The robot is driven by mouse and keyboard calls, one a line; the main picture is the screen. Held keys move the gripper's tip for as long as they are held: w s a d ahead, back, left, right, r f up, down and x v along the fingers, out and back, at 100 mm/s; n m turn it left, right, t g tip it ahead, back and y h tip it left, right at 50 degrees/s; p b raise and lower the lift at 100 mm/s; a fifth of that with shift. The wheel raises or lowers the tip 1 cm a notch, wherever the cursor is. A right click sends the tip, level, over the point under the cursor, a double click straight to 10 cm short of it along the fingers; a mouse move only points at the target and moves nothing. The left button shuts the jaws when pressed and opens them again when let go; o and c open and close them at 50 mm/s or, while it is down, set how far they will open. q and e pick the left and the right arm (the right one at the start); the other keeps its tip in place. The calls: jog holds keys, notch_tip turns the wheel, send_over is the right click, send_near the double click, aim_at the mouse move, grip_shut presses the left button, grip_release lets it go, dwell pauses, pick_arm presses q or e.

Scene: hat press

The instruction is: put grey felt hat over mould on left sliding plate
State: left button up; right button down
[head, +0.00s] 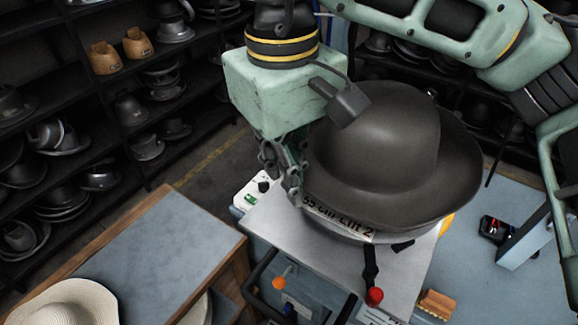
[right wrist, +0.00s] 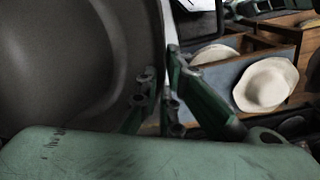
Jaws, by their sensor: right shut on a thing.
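The grey felt hat (head: 385,150) is dark, crown up and slightly tilted, above the left sliding plate (head: 290,235). It fills the left of the right wrist view (right wrist: 70,60). My right gripper (head: 286,178) is shut on the left edge of its brim; the fingers show at the brim in the right wrist view (right wrist: 160,95). The mould (head: 345,224) is mostly hidden under the hat; only a pale lower edge with a lettered label shows. I cannot tell whether the hat touches the mould. My left gripper is not in view.
A red knob (head: 375,296) and an orange knob (head: 279,283) are at the plate's front. A grey-topped wooden table (head: 170,250) stands left with a cream hat (head: 68,304). A wooden brush (head: 436,304) lies on the blue surface at right. Dark shelves (head: 75,75) stand behind.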

jog(key=shift+f, duration=0.25)
dwell(0.4)
jog(key=c, duration=1.9)
grip_release()
jog(key=shift+o, duration=0.2)
jog(key=shift+r, duration=0.1)
notch_tip(320, 180, up, 12)
jog(key=shift+s+a, duration=0.15)
jog(key=shift+a, duration=0.05)
